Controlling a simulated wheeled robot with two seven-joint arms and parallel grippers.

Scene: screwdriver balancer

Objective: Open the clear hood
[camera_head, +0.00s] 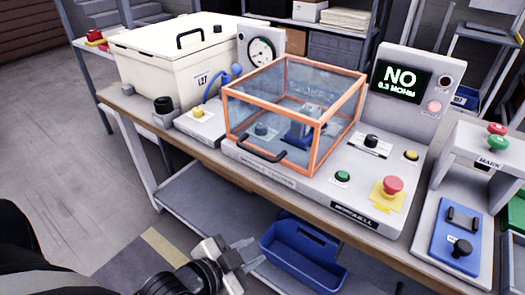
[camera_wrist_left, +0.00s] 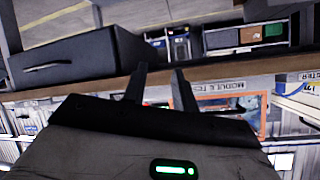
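The clear hood (camera_head: 305,95) has an orange frame and sits closed over a fixture on the grey tester. Its dark handle (camera_head: 262,148) is low on the front side. A blue part (camera_head: 298,132) shows through the clear panels. My left gripper (camera_head: 246,256) is in front of and below the bench edge, apart from the hood and handle. In the left wrist view its two dark fingers (camera_wrist_left: 159,82) stand apart with nothing between them. My right gripper is not in view.
The tester (camera_head: 365,195) carries a red button (camera_head: 392,185) and a display reading NO (camera_head: 400,82). A cream box (camera_head: 185,60) stands left. A marking press (camera_head: 455,215) stands right. A blue bin (camera_head: 303,255) sits below the bench, close to my left gripper.

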